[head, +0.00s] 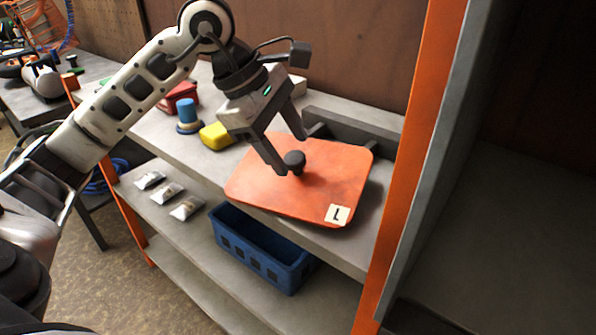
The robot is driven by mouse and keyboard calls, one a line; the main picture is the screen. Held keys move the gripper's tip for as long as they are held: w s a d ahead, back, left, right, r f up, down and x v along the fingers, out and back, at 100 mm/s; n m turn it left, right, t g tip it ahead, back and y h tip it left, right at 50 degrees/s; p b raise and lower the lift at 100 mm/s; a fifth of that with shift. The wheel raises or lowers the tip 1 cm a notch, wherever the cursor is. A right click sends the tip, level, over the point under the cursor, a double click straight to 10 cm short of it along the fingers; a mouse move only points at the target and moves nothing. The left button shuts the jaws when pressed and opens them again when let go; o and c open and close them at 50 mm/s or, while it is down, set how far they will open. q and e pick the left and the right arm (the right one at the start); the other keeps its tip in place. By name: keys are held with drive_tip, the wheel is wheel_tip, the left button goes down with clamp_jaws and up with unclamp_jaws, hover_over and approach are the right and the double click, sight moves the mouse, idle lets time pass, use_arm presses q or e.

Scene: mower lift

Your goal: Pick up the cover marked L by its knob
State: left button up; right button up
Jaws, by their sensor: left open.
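The cover marked L (335,180) is an orange, rounded plate lying on the upper grey shelf, with a white label bearing an L at its front right corner. Its dark round knob (295,160) stands up near the middle of the plate. My left gripper (293,156) is open and points down at the knob. One finger is at the knob's left and front, the other behind it. I cannot tell whether either finger touches the knob. My right gripper is not in view.
A yellow block (216,136), a blue cylinder (188,115) and a red box (180,98) stand left of the cover. A grey bracket (352,130) is behind it. An orange post (415,150) rises at the right. A blue crate (262,254) and small packets (168,193) are below.

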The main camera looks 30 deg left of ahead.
sight(295, 157)
use_arm(q)
drive_tip(key=x, duration=0.3)
drive_tip(key=shift+w+f, duration=0.1)
drive_tip(key=shift+f, duration=0.2)
drive_tip(key=shift+r, duration=0.1)
clamp_jaws()
